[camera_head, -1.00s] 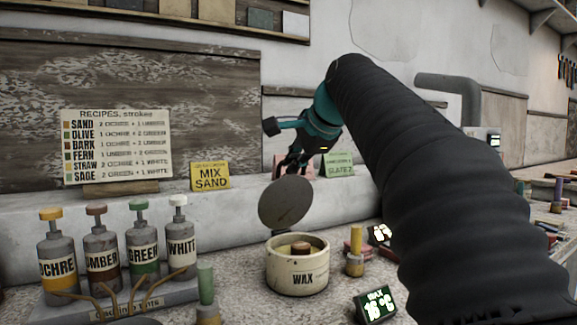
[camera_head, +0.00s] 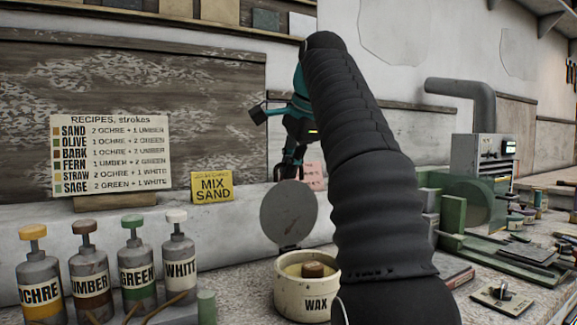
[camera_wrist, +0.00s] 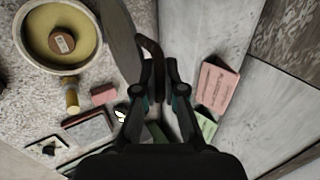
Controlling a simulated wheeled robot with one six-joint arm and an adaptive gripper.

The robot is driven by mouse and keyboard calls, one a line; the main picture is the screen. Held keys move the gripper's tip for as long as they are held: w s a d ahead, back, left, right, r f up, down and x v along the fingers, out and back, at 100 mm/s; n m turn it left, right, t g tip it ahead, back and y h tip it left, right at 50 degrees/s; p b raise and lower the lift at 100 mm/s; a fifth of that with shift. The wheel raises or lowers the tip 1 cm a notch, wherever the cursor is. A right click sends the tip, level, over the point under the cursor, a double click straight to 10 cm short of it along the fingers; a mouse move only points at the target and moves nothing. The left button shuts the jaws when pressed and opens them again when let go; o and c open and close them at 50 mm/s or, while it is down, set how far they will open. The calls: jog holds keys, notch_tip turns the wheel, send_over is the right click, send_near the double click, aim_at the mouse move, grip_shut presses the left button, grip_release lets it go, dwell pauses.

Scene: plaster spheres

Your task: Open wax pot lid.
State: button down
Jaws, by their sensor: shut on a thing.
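The wax pot (camera_head: 307,300) is a cream round pot labelled WAX on the counter. Its inside shows yellow wax with a brown round piece in it, also in the wrist view (camera_wrist: 61,41). The round grey lid (camera_head: 289,214) stands nearly upright above the pot's back rim, its flat face toward the head camera. In the wrist view the lid (camera_wrist: 119,32) is nearly edge-on. My gripper (camera_head: 290,172) is at the lid's top edge, shut on the lid; in the wrist view its fingertips (camera_wrist: 160,68) meet beside the lid. My arm hides the pot's right side.
Labelled paint bottles (camera_head: 138,268) stand at the left. A yellow MIX SAND card (camera_head: 212,187) and a pink card (camera_head: 314,176) stand on the ledge behind. Green machinery (camera_head: 490,215) and small tools occupy the right counter.

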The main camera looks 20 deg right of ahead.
dwell(0.4)
jog(key=c, duration=1.2)
grip_release()
jog(key=shift+c, duration=0.2)
jog(key=shift+s+r, duration=0.25)
jog(key=shift+r, duration=0.25)
jog(key=s+d, duration=0.2)
jog(key=s, duration=1)
